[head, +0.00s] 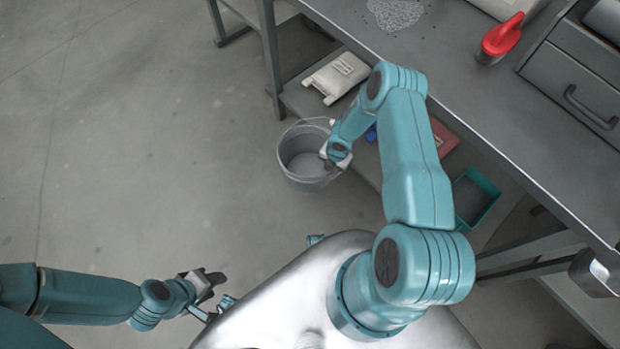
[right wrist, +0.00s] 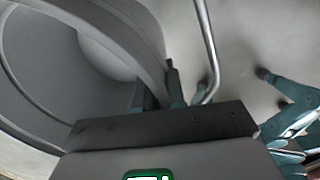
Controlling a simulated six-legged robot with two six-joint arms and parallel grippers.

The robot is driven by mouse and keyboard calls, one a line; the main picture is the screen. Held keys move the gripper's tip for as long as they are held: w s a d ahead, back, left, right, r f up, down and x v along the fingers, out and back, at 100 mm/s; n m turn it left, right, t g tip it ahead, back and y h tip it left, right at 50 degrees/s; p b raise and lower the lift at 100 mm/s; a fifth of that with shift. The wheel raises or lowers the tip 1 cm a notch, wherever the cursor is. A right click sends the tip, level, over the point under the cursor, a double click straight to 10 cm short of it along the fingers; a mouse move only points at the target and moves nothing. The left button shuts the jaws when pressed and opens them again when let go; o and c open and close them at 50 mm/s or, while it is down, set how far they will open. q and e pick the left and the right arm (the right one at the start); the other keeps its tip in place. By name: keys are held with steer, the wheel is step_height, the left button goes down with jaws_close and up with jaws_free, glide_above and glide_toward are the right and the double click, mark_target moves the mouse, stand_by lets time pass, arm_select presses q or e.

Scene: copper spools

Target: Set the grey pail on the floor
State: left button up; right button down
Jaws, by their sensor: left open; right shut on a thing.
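The grey pail (head: 290,165) is upright or nearly so beside the bench's lower shelf, with its thin wire handle at the rim. My right gripper (head: 328,155) is shut on the pail's right rim. In the right wrist view the pail (right wrist: 50,70) fills the left side, and its wall runs down to the jaws (right wrist: 158,98). The wire handle (right wrist: 207,50) passes close by the jaws. I cannot tell whether the pail's base touches the floor. My left gripper (head: 212,284) is open and empty, low at the left, well apart from the pail.
The grey workbench (head: 440,70) runs along the right, with a red-topped container (head: 500,40) on it. Its lower shelf (head: 297,98) holds a white jug-like container (head: 337,77), a red item (head: 444,138) and a teal tray (head: 476,195). The concrete floor (head: 140,150) is clear at the left.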

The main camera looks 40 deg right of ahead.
step_height(320, 180, down, 21)
steer(key=b, duration=1)
steer(key=shift+s+n, duration=0.3)
steer(key=shift+s, duration=0.1)
steer(key=shift+a+r, duration=0.1)
steer(key=shift+f+b, duration=0.25)
steer(key=shift+b, duration=0.2)
steer(key=c, duration=1.2)
jaws_free()
steer(key=shift+r, duration=0.1)
